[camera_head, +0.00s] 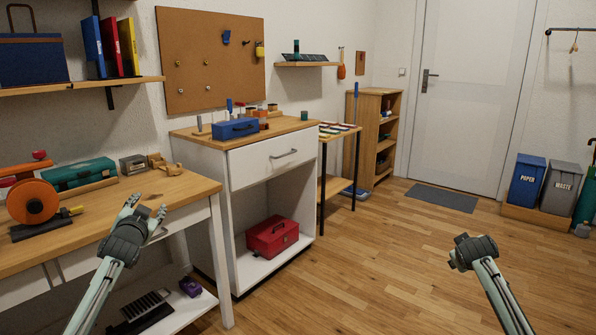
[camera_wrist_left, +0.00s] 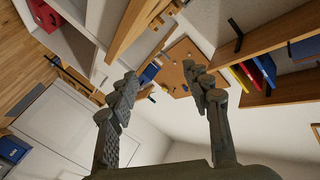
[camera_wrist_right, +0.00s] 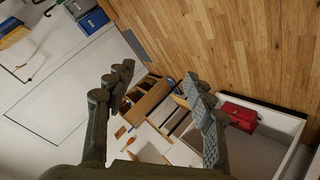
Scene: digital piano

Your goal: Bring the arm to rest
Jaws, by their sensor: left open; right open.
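My left gripper (camera_head: 147,207) is raised in front of the wooden workbench (camera_head: 195,190) in the head view, its fingers pointing up and away. In the left wrist view its fingers (camera_wrist_left: 160,80) stand wide apart with nothing between them. My right gripper (camera_head: 472,250) is over the open floor at the right of the head view, and its fingers are mostly hidden there. In the right wrist view its fingers (camera_wrist_right: 157,80) are apart and empty. Neither gripper seems to touch anything.
A white cabinet (camera_head: 278,160) bears a blue toolbox (camera_head: 235,129) and holds a red toolbox (camera_head: 272,237) on its lower shelf. An orange round device (camera_head: 33,201) and a green case (camera_head: 79,173) sit on the workbench. Bins (camera_head: 527,181) stand at right. The wooden floor (camera_head: 375,265) between is clear.

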